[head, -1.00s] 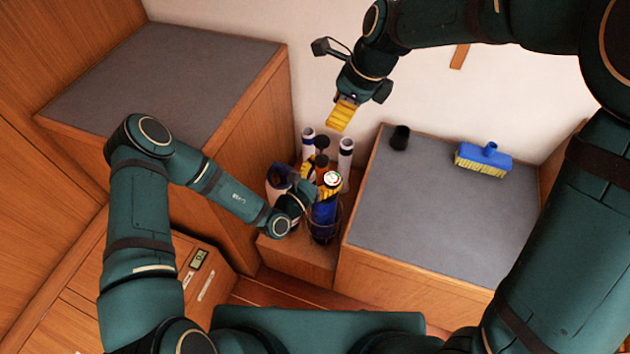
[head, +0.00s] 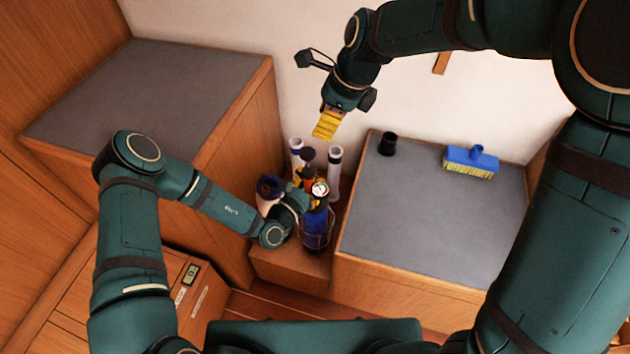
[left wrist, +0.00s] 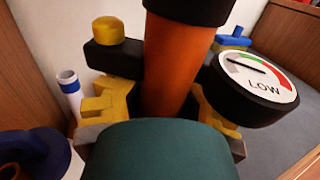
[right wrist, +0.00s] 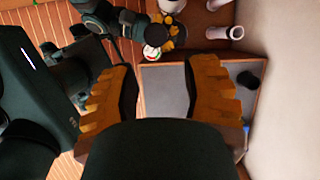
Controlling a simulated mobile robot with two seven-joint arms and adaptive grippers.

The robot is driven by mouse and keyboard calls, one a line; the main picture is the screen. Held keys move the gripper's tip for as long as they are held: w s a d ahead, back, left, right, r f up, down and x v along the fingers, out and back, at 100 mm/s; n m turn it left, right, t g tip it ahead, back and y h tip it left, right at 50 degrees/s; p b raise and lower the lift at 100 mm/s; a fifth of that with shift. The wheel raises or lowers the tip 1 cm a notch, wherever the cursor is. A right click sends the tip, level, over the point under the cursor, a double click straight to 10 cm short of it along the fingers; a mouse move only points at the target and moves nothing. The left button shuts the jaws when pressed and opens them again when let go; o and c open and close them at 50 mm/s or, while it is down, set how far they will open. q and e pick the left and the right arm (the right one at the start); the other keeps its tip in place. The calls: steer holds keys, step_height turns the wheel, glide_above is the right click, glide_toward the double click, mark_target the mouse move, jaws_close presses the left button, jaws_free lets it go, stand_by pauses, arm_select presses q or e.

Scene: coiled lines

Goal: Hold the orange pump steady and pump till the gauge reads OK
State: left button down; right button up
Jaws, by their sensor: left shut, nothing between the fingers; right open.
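The orange pump (left wrist: 175,60) stands upright in the left wrist view. Its round gauge (left wrist: 258,75) reads LOW and also shows in the head view (head: 320,189). In the head view the pump is mostly hidden among other things, with its black handle (head: 308,153) on top. My left gripper (head: 298,197) is at the pump and is shut. In the left wrist view its yellow fingers show on both sides of the orange barrel, their tips hidden; I see no clear hold. My right gripper (head: 326,125) is open and empty, above and apart from the handle.
A blue bottle (head: 315,232) and white rolled tubes (head: 334,170) crowd round the pump in the corner. A grey-topped locker (head: 430,220) at the right bears a black cup (head: 387,144) and a blue brush (head: 470,160). Another grey-topped locker (head: 150,95) is at the left.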

steer(key=shift+a, duration=0.2)
steer(key=c, duration=0.7)
steer(key=a+n, duration=0.1)
steer(key=n+h, duration=0.1)
steer(key=a+n+g+h, duration=0.1)
steer(key=shift+a+r+n, duration=0.3)
steer(key=shift+a, duration=0.05)
jaws_close()
steer(key=shift+n+h, duration=0.7)
steer(key=shift+h, duration=0.2)
steer(key=shift+w+a+f, duration=0.1)
steer(key=shift+a+f, duration=0.1)
steer(key=shift+f, duration=1.3)
steer(key=shift+w+a+f, duration=0.1)
steer(key=shift+a+f, duration=0.1)
steer(key=shift+f, duration=1.3)
